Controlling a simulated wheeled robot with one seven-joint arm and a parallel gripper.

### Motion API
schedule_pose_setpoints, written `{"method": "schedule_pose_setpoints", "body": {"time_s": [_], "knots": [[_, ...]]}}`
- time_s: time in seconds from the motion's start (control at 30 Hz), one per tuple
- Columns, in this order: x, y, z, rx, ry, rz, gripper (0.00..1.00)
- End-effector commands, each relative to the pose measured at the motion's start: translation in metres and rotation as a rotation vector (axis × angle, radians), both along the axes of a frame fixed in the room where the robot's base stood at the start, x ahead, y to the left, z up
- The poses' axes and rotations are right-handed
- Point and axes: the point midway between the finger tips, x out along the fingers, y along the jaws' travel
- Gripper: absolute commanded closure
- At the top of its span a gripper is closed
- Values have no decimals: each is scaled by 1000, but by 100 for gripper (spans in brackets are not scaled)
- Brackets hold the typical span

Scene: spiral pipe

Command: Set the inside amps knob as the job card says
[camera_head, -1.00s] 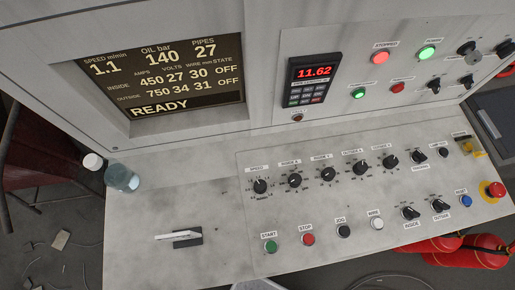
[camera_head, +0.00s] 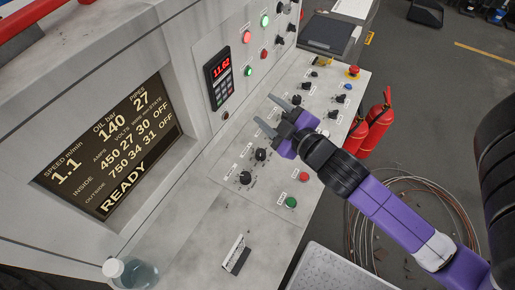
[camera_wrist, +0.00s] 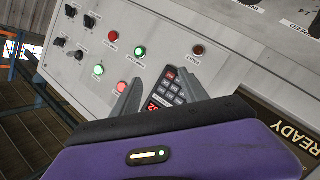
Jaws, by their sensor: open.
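The inside amps knob (camera_head: 260,154) appears to be the black knob after the speed knob (camera_head: 245,177) on the sloped panel. Its label and pointer are too small to read. My gripper (camera_head: 263,108) is open and empty above the panel, beyond that knob; it hides some of the row. In the wrist view my open fingers (camera_wrist: 159,78) frame the keypad unit on the upright panel. A small white card (camera_head: 236,250) stands in a dark holder on the near ledge; its writing is unreadable.
A bottle (camera_head: 130,271) stands at the ledge's near end. Start button (camera_head: 291,202) and stop button (camera_head: 304,177) line the panel's right edge. The keypad unit (camera_head: 219,79) is on the upright face. Red extinguishers (camera_head: 376,122) and coiled wire (camera_head: 372,232) are on the floor.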

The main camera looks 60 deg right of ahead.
Motion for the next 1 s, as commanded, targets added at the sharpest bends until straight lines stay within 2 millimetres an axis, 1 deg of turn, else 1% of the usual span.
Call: {"method": "schedule_pose_setpoints", "body": {"time_s": [0.03, 0.07, 0.1, 0.17, 0.2, 0.3, 0.43, 0.53, 0.6, 0.67, 0.77, 0.87, 0.9, 0.97, 1.0], "knots": [[14, -23, 17, -32, -15, -61, 49], [19, -36, 25, -48, -15, -100, 49], [25, -54, 34, -64, -15, -153, 49], [30, -79, 49, -76, -15, -238, 49], [32, -95, 57, -79, -13, -296, 49], [31, -132, 74, -58, -6, -444, 49], [19, -168, 84, 24, 21, -631, 49], [6, -184, 79, 130, 57, -763, 49], [-3, -188, 70, 222, 90, -846, 49], [-9, -186, 59, 313, 125, -908, 49], [-17, -172, 34, 484, 198, -991, 49], [-20, -143, 6, 676, 289, -1047, 49], [-20, -127, -5, 758, 328, -1062, 49], [-18, -101, -19, 873, 392, -1070, 49], [-15, -83, -28, 948, 433, -1072, 49]]}}
